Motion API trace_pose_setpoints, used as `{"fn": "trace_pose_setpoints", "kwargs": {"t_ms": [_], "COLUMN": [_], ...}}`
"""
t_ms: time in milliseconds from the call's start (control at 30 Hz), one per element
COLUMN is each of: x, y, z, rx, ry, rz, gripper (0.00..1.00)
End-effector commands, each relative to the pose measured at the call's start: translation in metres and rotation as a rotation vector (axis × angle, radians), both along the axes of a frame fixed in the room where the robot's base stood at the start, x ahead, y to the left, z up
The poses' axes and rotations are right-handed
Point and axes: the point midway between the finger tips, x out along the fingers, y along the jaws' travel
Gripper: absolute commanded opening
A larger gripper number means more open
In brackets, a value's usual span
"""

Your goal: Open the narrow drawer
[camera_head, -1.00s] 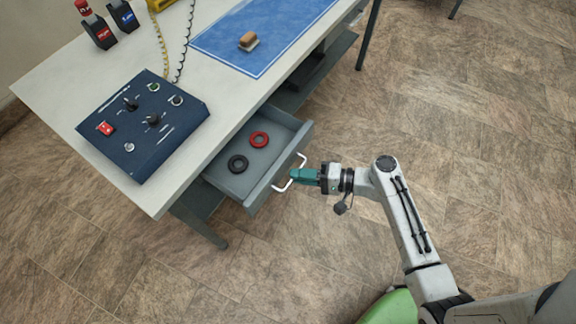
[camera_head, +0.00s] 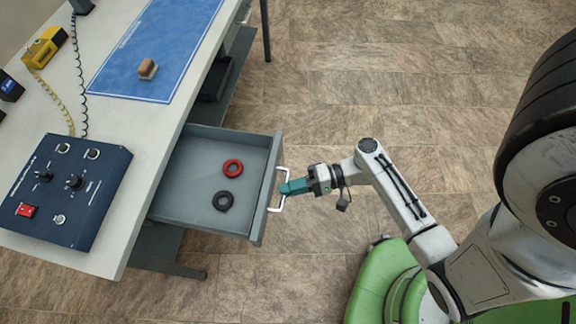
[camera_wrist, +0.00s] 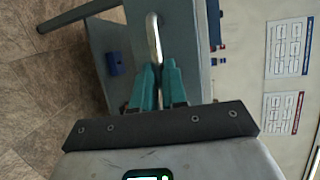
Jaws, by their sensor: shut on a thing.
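The narrow drawer (camera_head: 184,192) is a grey tray sticking well out from under the table top in the head view. A red ring (camera_head: 233,167) and a black ring (camera_head: 223,200) lie on its floor. Its white bar handle (camera_head: 271,208) is on the front panel. My gripper (camera_head: 284,188) has teal fingers shut on the handle from the right. In the wrist view the fingers (camera_wrist: 158,84) close around the metal handle (camera_wrist: 153,38), with the grey drawer front (camera_wrist: 182,40) behind it.
The table (camera_head: 120,122) carries a dark blue control panel (camera_head: 66,190), a blue mat (camera_head: 160,45) with a brown-topped block (camera_head: 148,68), and a yellow device (camera_head: 44,47). My green base stands at the lower right. The tiled floor (camera_head: 340,90) beyond my arm is clear.

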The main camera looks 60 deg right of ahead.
Motion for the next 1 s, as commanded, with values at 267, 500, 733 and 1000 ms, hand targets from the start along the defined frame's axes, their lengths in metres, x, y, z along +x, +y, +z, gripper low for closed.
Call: {"fn": "trace_pose_setpoints", "kwargs": {"t_ms": [267,500,733,1000], "x": [0.000,0.000,-0.003,-0.037], "y": [0.000,0.000,-0.003,-0.030], "z": [-0.001,0.000,0.000,0.006], "rx": [-0.001,-0.001,-0.001,-0.001], "ry": [0.002,0.001,0.001,0.001], "rz": [-0.001,-0.001,-0.002,-0.004], "gripper": [0.24,0.38,0.38,0.38]}}
